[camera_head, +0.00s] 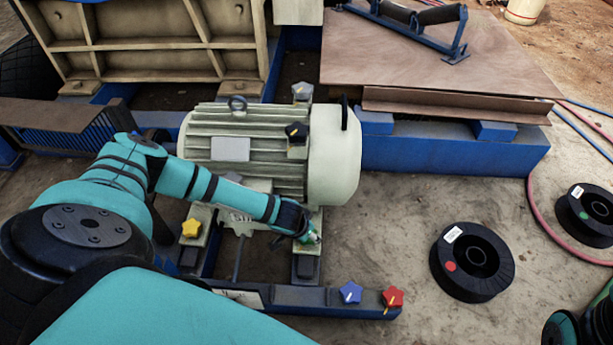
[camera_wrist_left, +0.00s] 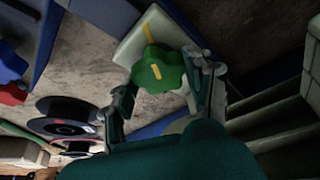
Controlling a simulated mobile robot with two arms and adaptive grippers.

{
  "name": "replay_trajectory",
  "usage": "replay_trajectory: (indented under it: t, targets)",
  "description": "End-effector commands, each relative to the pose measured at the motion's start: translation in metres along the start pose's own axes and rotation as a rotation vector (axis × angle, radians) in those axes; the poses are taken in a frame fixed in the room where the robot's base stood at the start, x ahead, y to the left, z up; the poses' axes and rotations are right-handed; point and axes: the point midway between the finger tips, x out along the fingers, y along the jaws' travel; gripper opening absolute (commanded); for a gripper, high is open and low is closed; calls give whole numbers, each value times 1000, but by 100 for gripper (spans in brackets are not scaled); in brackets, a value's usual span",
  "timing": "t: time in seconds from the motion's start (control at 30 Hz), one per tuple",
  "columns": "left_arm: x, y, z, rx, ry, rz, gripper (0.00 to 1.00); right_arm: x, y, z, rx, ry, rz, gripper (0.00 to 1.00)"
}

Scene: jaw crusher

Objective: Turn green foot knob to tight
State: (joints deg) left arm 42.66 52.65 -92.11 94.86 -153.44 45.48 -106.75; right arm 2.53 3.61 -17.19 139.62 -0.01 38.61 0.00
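The green foot knob (camera_wrist_left: 160,68) is a lobed knob with a short yellow mark, on a pale foot plate (camera_wrist_left: 143,38) in the left wrist view. In the head view only a bit of the green knob (camera_head: 311,237) shows past my left gripper (camera_head: 303,232), by the motor's (camera_head: 250,155) front right foot. In the left wrist view my left gripper's (camera_wrist_left: 160,76) fingers stand apart on either side of the knob. The right finger is close to it, with contact unclear; the left one shows a gap. My right gripper does not show clearly.
Other star knobs are near: yellow (camera_head: 191,228), blue (camera_head: 350,292), red (camera_head: 393,298) and black (camera_head: 297,132). The blue base frame (camera_head: 450,150) runs behind. Black spools (camera_head: 472,262) (camera_head: 588,215) lie on the ground at right, with bare ground between them and the motor.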

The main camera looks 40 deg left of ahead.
Motion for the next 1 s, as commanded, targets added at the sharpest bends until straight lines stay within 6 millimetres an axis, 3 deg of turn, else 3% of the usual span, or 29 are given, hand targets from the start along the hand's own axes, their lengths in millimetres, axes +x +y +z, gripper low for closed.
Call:
replay_trajectory:
  t: [0.03, 0.17, 0.53, 1.0]
  targets:
    - [0, 1, 2, 1, -2, 1, 61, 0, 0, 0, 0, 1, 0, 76]
    - [0, 0, 1, 0, -1, 0, 76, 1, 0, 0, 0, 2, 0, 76]
    - [-8, 0, -1, -1, 2, 0, 76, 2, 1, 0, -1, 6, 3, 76]
    - [-98, 0, 0, 0, 2, 0, 76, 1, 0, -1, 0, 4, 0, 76]
